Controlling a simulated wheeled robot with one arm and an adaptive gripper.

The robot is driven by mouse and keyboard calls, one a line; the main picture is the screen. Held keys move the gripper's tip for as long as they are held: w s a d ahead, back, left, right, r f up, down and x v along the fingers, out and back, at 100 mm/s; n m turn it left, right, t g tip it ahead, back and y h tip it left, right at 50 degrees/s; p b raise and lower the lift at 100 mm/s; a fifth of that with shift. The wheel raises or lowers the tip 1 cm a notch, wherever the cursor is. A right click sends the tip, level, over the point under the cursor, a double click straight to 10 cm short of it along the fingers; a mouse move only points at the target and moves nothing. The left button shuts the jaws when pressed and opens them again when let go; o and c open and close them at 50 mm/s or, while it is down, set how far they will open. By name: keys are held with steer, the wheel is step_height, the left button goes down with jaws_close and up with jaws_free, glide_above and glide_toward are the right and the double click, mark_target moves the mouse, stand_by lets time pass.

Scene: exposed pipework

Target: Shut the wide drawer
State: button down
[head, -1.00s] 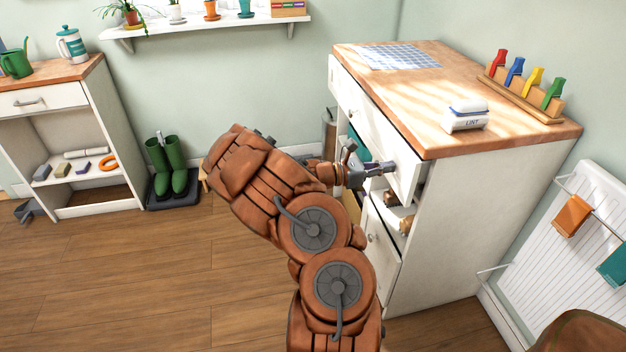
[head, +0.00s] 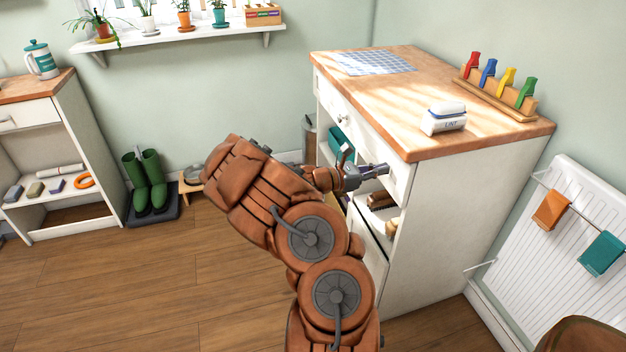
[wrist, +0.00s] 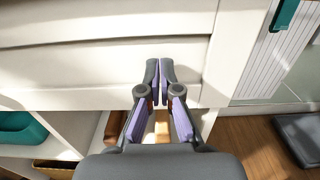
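The wide white drawer (head: 368,138) is under the wooden top of the right-hand cabinet, with a round knob (head: 342,118). Its front looks flush or nearly flush; I cannot tell if a small gap is left. In the wrist view the drawer front (wrist: 110,35) fills the upper left and middle. My gripper (head: 384,169) is at the right end of the drawer front, near its lower edge. In the wrist view its two fingertips (wrist: 160,72) are together with nothing between them, at or against the front. Exact contact is unclear.
Below the drawer are an open shelf with brown brushes (head: 380,200), a teal bin (head: 341,143) and a lower door (head: 367,245). A lint tin (head: 444,118) stands on the worktop (head: 430,90). A radiator (head: 555,240) is at the right.

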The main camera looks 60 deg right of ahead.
steer(key=v, duration=1.4)
steer(key=shift+w+p, duration=0.15)
steer(key=shift+p, duration=0.2)
steer(key=shift+r, duration=0.1)
steer(key=s+a+r+m+y, duration=0.3)
steer(key=a+m, duration=0.1)
steer(key=a, duration=0.2)
steer(key=s+a+r+m+y, duration=0.2)
steer(key=s+a+r+m, duration=0.1)
steer(key=a, duration=0.2)
steer(key=s+a+f+m+t+y, duration=0.15)
steer(key=s+a+t+y, duration=0.3)
steer(key=a, duration=1.25)
steer(key=s+a+m+t+y, duration=0.25)
steer(key=a+t+y, duration=0.2)
steer(key=a, duration=1.25)
step_height(320, 180, up, 17)
steer(key=w+p, duration=0.1)
steer(key=p, duration=1.5)
steer(key=shift+d+n, duration=0.2)
steer(key=shift+n, duration=0.1)
